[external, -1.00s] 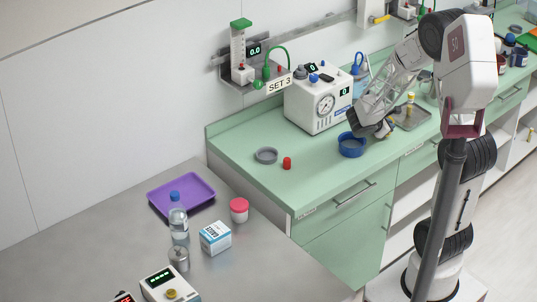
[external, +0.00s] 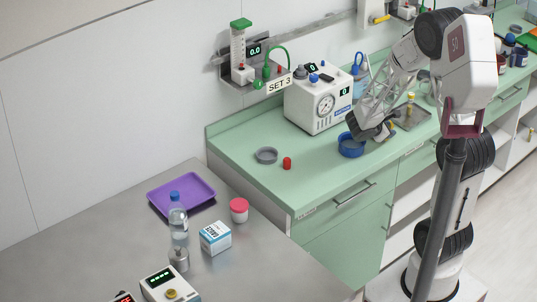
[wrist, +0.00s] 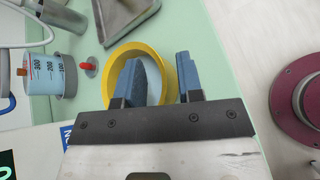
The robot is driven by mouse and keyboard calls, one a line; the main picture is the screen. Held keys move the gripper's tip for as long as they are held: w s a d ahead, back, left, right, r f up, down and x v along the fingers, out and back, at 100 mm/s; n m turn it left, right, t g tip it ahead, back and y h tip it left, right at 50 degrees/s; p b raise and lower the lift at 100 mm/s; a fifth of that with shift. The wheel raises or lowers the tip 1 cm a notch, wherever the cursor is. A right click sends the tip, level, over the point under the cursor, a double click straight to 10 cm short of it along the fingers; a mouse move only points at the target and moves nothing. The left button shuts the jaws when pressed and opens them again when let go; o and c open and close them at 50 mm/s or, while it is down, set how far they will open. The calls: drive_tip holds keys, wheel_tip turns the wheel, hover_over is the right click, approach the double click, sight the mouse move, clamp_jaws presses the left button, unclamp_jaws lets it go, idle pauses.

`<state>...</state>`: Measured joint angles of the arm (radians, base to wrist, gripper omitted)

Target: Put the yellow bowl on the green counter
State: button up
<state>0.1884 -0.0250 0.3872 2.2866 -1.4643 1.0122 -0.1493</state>
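In the external view my gripper (external: 370,130) is low over the counter (external: 320,165), just behind a blue bowl (external: 351,148).
A white gauge device (external: 320,106) stands left of my gripper. A metal tray (wrist: 130,22), a beaker (wrist: 42,75) and a red-topped item (wrist: 88,66) are near the yellow bowl. A grey dish (external: 266,155) and red cap (external: 287,163) are at the counter's left; its front left is clear.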

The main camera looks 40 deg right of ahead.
drive_tip(key=shift+a+r, duration=0.1)
drive_tip(key=v, duration=1.1)
drive_tip(key=shift+a+r, duration=0.2)
drive_tip(key=shift+a, duration=0.15)
drive_tip(key=shift+w, duration=0.1)
idle(0.4)
drive_tip(key=s+a+r+m+t+y, duration=0.1)
drive_tip(key=s+a+r+m+y, duration=0.5)
drive_tip(key=s, duration=0.3)
drive_tip(key=s+a+r+m+t+y, duration=0.1)
drive_tip(key=s+a+r+m+y, duration=0.4)
drive_tip(key=s, duration=0.5)
wheel_tip(320, 180, up, 2)
drive_tip(key=a+m, duration=0.2)
drive_tip(key=shift+s+a+r+y, duration=0.15)
drive_tip(key=shift+a+r+y, duration=0.05)
drive_tip(key=shift+a+y, duration=0.2)
